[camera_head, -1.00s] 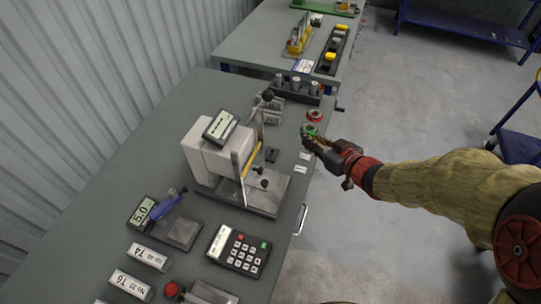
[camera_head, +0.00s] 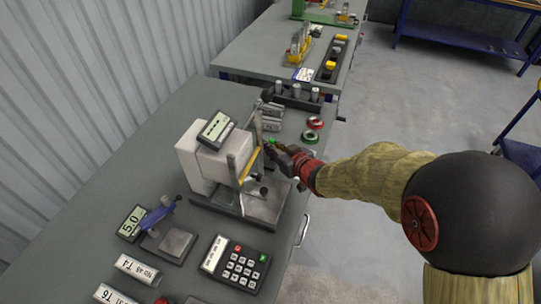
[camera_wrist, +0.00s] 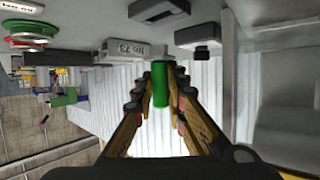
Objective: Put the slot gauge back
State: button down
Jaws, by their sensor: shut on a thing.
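My gripper (camera_head: 274,146) is shut on a green cylindrical piece, held at the fingertips to the right of the measuring stand. In the wrist view, the green piece (camera_wrist: 160,84) stands between the fingertips. Only this green part shows; I cannot make out a slot or the rest of its shape, so I cannot tell for sure that it is the slot gauge. It appears to be above the table, near the stand's yellow bar (camera_head: 249,164). My gripper and wrist hide part of the table there.
The measuring stand (camera_head: 203,160) with its display and column is close left of my gripper. A red ring (camera_head: 315,122) and a green ring (camera_head: 310,137) lie behind it. A dark rack (camera_head: 300,102) holds grey cylinders. A keypad (camera_head: 235,263) sits in front.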

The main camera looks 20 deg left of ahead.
jog(key=shift+w+a+f+b, duration=0.1)
jog(key=shift+f+b, duration=0.1)
jog(key=shift+f, duration=0.45)
jog(key=shift+s+a+f+b, duration=0.1)
jog(key=shift+a+f+b, duration=0.1)
jog(key=shift+f, duration=0.45)
jog(key=shift+w+a+f+b, duration=0.1)
jog(key=shift+f+b, duration=0.1)
jog(key=shift+f, duration=0.45)
jog(key=shift+f+b, duration=0.3)
jog(key=shift+f, duration=0.1)
jog(key=c, duration=1.8)
grip_release()
jog(key=shift+c, duration=0.2)
jog(key=shift+o, duration=0.2)
jog(key=shift+r, duration=0.1)
